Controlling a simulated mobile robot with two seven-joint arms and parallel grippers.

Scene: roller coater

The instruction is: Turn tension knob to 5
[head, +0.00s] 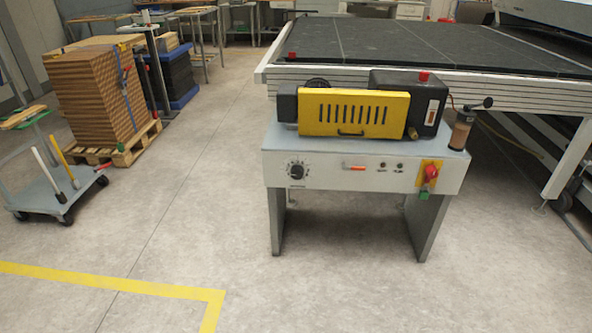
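The roller coater (365,170) stands right of the middle in the head view, a grey bench-like machine with a yellow slotted cover (352,113) on top. The tension knob (297,171) is a round black dial at the left end of its front panel, with marks around it. The marks and the knob's setting are too small to read. Neither of my grippers is in view.
A red switch on a yellow plate (429,174) and a red-tipped lever (355,168) share the panel. A dark-topped table (400,45) stands behind. A cart (60,190) and stacked boards (95,95) are at left. The floor before the machine is clear.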

